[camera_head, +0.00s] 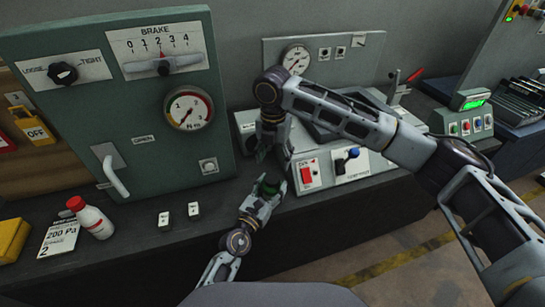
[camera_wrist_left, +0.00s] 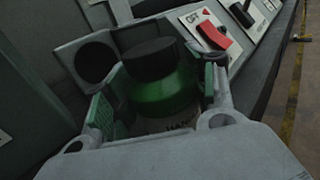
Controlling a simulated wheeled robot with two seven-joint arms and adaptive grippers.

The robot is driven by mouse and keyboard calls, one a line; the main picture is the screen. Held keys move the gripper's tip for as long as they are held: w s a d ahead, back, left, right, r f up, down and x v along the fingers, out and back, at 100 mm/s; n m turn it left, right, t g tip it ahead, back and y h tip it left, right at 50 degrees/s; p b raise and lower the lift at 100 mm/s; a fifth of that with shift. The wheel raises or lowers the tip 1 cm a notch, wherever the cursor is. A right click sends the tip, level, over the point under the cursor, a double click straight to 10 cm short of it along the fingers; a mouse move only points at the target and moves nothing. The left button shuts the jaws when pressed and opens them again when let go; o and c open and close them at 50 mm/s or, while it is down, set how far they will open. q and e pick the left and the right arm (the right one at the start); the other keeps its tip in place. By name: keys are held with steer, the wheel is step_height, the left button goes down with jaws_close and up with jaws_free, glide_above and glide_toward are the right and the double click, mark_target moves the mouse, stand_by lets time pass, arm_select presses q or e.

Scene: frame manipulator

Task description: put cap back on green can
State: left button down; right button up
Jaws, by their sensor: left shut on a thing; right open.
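The green can (camera_head: 269,188) stands between the fingers of my left gripper (camera_head: 262,200), in front of the console. In the left wrist view, the can's green shoulder (camera_wrist_left: 165,95) shows between the green finger pads of that gripper (camera_wrist_left: 155,105). A black cylindrical piece, which looks like the cap (camera_wrist_left: 148,60), sits on top of the can. I cannot tell whether it is fully seated. The can's lower part is mostly hidden. My right gripper (camera_head: 273,153) is open and points down just above and behind the can, apart from the cap as far as I can see.
A white bottle with a red cap (camera_head: 92,217) stands at the left. The green brake panel (camera_head: 60,130) rises behind.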

mark_target(272, 178)
steer(key=shift+s+a+n, duration=0.1)
steer(key=shift+a+n, duration=0.15)
steer(key=shift+n, duration=1.15)
steer(key=shift+f, duration=0.15)
steer(key=shift+f, duration=3.85)
steer(key=shift+c, duration=0.4)
steer(key=c, duration=0.9)
steer(key=o, duration=1)
steer(key=shift+o, duration=0.2)
steer(key=shift+r, duration=0.15)
